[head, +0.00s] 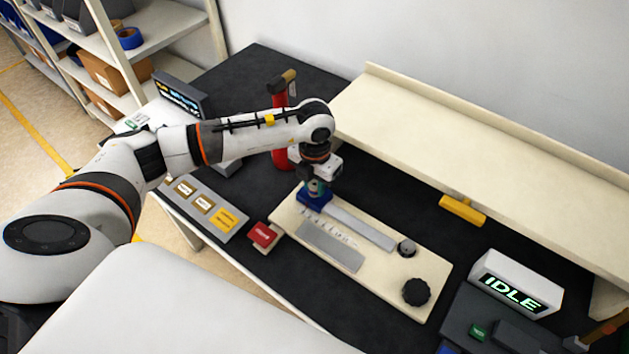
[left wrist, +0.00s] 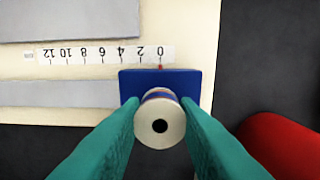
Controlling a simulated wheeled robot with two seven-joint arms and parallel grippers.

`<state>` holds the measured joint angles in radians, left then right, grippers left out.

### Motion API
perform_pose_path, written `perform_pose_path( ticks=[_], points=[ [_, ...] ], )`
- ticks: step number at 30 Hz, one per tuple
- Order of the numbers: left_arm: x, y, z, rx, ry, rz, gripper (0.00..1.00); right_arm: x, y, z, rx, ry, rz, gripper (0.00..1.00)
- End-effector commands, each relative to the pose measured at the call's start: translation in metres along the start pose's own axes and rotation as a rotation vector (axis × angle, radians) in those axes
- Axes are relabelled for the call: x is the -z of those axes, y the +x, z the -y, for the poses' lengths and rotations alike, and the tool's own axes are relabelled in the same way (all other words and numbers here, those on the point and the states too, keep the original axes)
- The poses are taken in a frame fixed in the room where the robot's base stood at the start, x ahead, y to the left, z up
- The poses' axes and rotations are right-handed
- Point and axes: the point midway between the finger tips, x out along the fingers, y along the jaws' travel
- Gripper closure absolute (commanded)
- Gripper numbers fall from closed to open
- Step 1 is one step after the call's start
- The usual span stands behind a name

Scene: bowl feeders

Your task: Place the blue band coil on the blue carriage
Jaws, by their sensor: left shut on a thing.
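The blue carriage (head: 314,204) is a blue block at the left end of the grey rail on the cream board. In the left wrist view the carriage (left wrist: 190,84) lies by the 0 of the scale. My left gripper (head: 318,187) points down over the carriage. Its teal fingers (left wrist: 160,122) are shut on the coil (left wrist: 172,132), a cream cylinder with a dark hole in its end and a trace of blue and orange on its side. The coil is over the carriage; I cannot tell whether they touch. My right gripper is not in view.
The board (head: 380,272) carries a black knob (head: 417,291) and a smaller knob. A red button (head: 263,235) sits at its left. A red extinguisher-like cylinder (head: 278,95) stands behind my arm. A yellow handle (head: 463,210) and an IDLE display (head: 515,287) are to the right.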

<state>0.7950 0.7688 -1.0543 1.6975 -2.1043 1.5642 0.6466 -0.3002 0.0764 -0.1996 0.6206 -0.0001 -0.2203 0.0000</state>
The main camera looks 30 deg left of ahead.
Motion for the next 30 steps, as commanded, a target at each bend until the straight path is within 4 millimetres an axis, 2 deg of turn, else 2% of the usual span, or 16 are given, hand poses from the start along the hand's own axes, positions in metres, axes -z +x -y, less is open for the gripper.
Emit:
perform_pose_path(
  ticks=[3, 4, 8, 16, 20, 23, 30],
  points=[
    [0.000, 0.004, 0.000, 0.000, 0.000, 0.000, 0.94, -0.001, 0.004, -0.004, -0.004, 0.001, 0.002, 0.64],
    [0.000, 0.004, 0.000, 0.000, 0.000, 0.000, 0.71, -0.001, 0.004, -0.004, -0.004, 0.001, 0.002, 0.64],
    [0.000, 0.003, 0.000, 0.000, -0.001, 0.000, 0.51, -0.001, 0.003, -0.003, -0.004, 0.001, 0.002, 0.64],
    [0.000, 0.002, 0.000, 0.000, -0.001, 0.000, 0.51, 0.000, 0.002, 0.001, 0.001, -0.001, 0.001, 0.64],
    [0.001, -0.005, 0.000, 0.000, -0.001, -0.002, 0.51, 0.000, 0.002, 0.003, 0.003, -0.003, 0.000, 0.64],
    [0.001, -0.020, 0.001, 0.000, 0.000, -0.005, 0.51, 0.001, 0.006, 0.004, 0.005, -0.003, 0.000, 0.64],
    [0.001, -0.073, 0.000, 0.000, 0.001, -0.006, 0.51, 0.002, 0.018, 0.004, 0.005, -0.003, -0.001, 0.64]
  ],
)
